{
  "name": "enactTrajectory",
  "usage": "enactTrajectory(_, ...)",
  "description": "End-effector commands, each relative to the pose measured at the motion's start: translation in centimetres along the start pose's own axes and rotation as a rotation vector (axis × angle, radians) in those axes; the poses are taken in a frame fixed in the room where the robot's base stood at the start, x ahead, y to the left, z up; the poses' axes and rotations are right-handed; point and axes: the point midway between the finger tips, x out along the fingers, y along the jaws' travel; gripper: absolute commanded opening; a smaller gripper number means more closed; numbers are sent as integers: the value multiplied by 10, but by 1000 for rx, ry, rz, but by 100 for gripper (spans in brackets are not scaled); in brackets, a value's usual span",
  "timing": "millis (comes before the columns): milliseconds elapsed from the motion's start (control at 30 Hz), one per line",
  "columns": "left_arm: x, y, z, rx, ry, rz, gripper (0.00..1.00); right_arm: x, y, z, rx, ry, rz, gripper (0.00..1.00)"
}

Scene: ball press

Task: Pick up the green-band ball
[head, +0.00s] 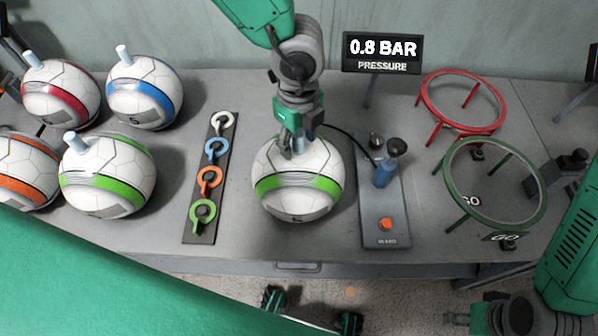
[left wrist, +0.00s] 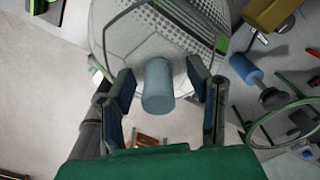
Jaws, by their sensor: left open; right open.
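A white ball with a green band (head: 297,196) sits on the table in the middle of the head view. My left gripper (head: 293,143) points down at its top. In the left wrist view its open fingers (left wrist: 160,84) stand on either side of a light blue plug (left wrist: 158,92) on the ball (left wrist: 165,35), with gaps showing. The gripper hides this plug in the head view. A second green-band ball (head: 125,170) with a plug on top sits at the left. My right gripper (head: 465,318) is at the bottom right, away from the balls.
Red (head: 62,100), blue (head: 150,85) and orange-band (head: 20,180) balls stand at the left. A strip of coloured key tags (head: 193,236) lies beside the middle ball. A pump (head: 385,205), the 0.8 bar display (head: 382,50), and red (head: 428,82) and green (head: 462,150) ring stands are at the right.

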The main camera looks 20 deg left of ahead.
Motion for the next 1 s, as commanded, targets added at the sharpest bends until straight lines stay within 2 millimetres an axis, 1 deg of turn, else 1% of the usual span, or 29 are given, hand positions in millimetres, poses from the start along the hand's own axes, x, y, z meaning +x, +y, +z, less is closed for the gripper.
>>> enactTrajectory(33,4,0,0,1,-1,2,46,0,0,0,0,0,0,49)
enactTrajectory(100,6,0,-1,1,-1,1,46,0,0,0,0,0,0,49)
enactTrajectory(267,6,0,-1,1,-1,0,46,0,0,0,0,0,0,49)
enactTrajectory(300,6,0,-1,1,-1,0,42,0,0,0,0,0,0,49)
enactTrajectory(367,6,0,0,1,-1,0,21,0,0,0,0,0,0,49)
enactTrajectory(400,6,0,0,1,-1,1,7,0,0,0,0,0,0,49)
enactTrajectory(433,7,0,0,1,-1,1,0,0,0,0,0,0,0,49)
enactTrajectory(833,7,0,0,1,2,2,0,-1,0,0,0,0,0,49)
enactTrajectory(1000,1,0,5,2,1,3,0,-8,0,0,0,0,0,49)
